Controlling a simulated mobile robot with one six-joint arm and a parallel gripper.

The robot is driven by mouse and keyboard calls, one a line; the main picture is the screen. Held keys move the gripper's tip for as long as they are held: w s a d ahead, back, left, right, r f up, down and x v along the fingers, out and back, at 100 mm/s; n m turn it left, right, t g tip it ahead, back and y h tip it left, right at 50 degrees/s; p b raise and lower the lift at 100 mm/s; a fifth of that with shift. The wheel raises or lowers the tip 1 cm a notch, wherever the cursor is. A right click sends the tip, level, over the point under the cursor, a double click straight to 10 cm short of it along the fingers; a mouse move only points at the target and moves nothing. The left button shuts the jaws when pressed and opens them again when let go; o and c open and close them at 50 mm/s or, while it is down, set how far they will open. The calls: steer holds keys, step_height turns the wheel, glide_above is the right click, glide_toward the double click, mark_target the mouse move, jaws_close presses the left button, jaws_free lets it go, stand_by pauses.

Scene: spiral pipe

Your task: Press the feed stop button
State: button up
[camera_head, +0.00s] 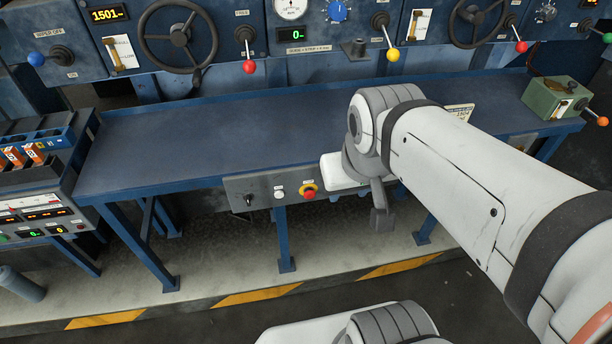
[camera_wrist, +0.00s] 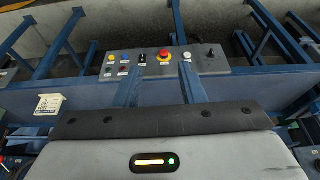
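A grey control panel (camera_head: 265,187) is fixed to the front edge of the long blue bench. My arm covers the panel's right part. In the wrist view the panel (camera_wrist: 225,67) appears upside down, with the red button (camera_wrist: 163,55), a black switch (camera_wrist: 142,58) and a yellow button (camera_wrist: 109,58). The labels are too small to read. My gripper (camera_wrist: 160,79) is open and empty, its fingers pointing toward the panel around the red button.
The blue bench top (camera_head: 220,140) is mostly bare. A green box (camera_head: 556,98) with a lever stands at its right end. A machine with handwheels (camera_head: 178,38) and coloured levers is behind. An instrument cabinet (camera_head: 40,190) stands left. Blue legs (camera_head: 284,240) are below the bench.

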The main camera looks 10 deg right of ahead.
steer(key=shift+w, duration=0.2)
steer(key=shift+c, duration=0.7)
steer(key=w+d+f+h+b, duration=0.1)
steer(key=w+d, duration=0.1)
steer(key=w, duration=0.1)
steer(key=w+d+f+n+t+h+b, duration=0.1)
steer(key=w+d+f, duration=0.1)
steer(key=d, duration=0.1)
steer(key=w+d+f+n+t+h+b, duration=0.1)
steer(key=w+d, duration=0.1)
steer(key=w, duration=0.1)
steer(key=shift+w+d+f+b, duration=0.3)
steer(key=shift+d+f, duration=0.1)
jaws_close()
steer(key=w+d+f+n+t+y+b, duration=0.1)
steer(key=w+f+n+t+y+b, duration=0.3)
steer(key=w+f+n, duration=0.7)
steer(key=s+a+f+n+g+y+b, duration=0.1)
steer(key=a+f+g+b, duration=0.1)
steer(key=f, duration=0.3)
steer(key=s+a+f+n+g+y+b, duration=0.1)
steer(key=s+a+f+n+g+y, duration=0.1)
steer(key=f, duration=0.4)
steer(key=shift+s+a+f+n+y+b, duration=0.15)
steer(key=shift+s+a+n+y+b, duration=0.15)
steer(key=shift+b, duration=0.1)
